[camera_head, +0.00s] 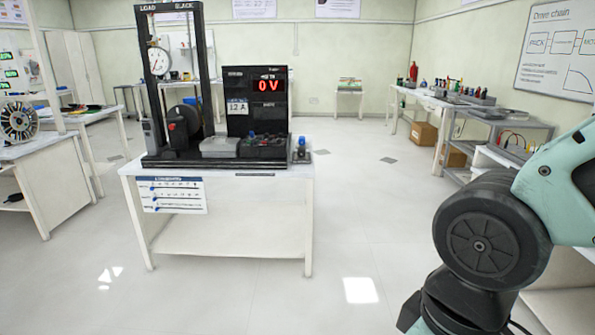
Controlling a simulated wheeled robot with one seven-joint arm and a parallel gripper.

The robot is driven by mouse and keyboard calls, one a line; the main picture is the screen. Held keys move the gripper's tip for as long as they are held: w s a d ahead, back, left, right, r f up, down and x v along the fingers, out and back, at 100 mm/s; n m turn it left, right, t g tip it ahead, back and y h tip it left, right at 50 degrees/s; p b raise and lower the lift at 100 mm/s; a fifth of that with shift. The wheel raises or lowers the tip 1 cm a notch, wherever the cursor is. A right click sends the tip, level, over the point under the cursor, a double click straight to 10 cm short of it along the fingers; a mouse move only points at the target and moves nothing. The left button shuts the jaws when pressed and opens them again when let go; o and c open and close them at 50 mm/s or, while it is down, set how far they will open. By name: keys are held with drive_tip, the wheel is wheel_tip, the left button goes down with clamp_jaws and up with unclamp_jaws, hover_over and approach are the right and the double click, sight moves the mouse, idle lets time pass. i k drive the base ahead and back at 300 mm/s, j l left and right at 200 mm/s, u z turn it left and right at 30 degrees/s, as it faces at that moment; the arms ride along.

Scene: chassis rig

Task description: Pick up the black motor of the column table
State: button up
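A white table (225,250) stands left of centre, carrying a black column frame (208,75) on a dark base. A small dark round-bodied unit with a red part (177,130) sits low at the frame; it may be the black motor, but it is too small to be sure. A small blue and dark item (301,150) stands at the table's right end. My arm shows at the right edge, well away from the table. My gripper is out of view.
A black panel reading "0 V" (275,98) and a grey block (220,147) stand beside the frame. A white bench (45,185) is at left. Benches with small items (455,103) line the right. The floor (370,220) right of the table is clear.

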sight(300, 154)
drive_tip(key=i, duration=1.95)
drive_tip(key=i+l+u, duration=0.15)
drive_tip(key=i+u, duration=0.2)
drive_tip(key=i, duration=0.25)
drive_tip(key=i+l+u, duration=0.35)
drive_tip(key=i, duration=0.2)
drive_tip(key=i+l+u, duration=0.35)
drive_tip(key=i+l, duration=0.1)
drive_tip(key=i, duration=0.1)
